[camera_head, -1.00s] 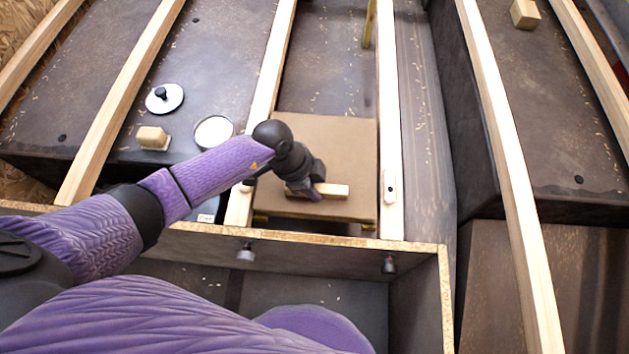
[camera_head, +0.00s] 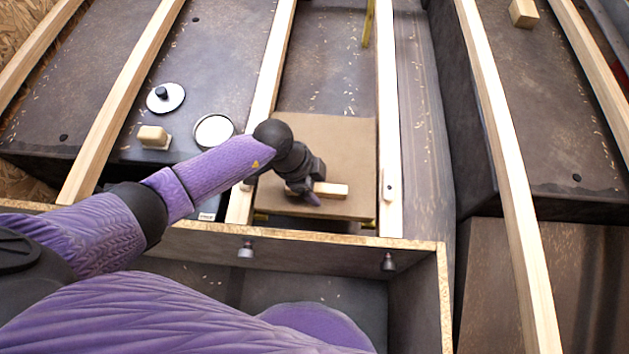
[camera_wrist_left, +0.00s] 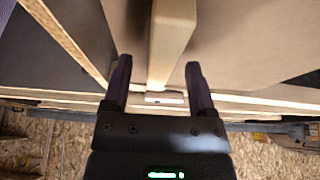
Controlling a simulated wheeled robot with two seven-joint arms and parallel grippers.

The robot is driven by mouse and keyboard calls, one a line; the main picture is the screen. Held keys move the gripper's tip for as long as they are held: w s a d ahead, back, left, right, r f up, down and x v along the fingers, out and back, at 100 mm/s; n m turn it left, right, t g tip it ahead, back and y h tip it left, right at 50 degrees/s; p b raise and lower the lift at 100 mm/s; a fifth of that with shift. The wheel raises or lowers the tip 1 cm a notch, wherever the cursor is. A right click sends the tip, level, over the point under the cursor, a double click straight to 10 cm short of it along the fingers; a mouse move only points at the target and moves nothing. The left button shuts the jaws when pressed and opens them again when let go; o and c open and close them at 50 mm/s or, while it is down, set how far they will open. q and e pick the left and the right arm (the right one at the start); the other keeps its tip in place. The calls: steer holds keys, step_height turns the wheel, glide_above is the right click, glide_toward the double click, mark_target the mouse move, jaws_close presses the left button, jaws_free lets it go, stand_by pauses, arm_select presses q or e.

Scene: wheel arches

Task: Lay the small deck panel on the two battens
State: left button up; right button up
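The small deck panel (camera_head: 345,150) is a flat brown square with a pale wooden bar (camera_head: 332,190) as a handle on top. From above it fills the width between the left batten (camera_head: 237,207) and the right batten (camera_head: 389,150); I cannot tell how its edges bear on them. My left gripper (camera_head: 309,192) is at the left part of the bar. In the left wrist view, its two fingers (camera_wrist_left: 158,82) stand apart, with the bar (camera_wrist_left: 172,35) between them and gaps visible on both sides. My arm hides part of the left batten. My right gripper is out of view.
A chipboard-edged box wall (camera_head: 320,240) runs along the near side of the panel. To the left are a round white-rimmed container (camera_head: 213,131), a disc with a black knob (camera_head: 165,98) and a pale block (camera_head: 153,137). More battens stand right.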

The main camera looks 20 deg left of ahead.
arm_select(q)
steer(key=shift+r, duration=0.1)
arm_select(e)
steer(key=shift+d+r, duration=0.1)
arm_select(q)
steer(key=p+v, duration=0.7)
steer(key=v, duration=0.2)
steer(key=shift+a+r, duration=0.15)
steer(key=shift+r, duration=0.15)
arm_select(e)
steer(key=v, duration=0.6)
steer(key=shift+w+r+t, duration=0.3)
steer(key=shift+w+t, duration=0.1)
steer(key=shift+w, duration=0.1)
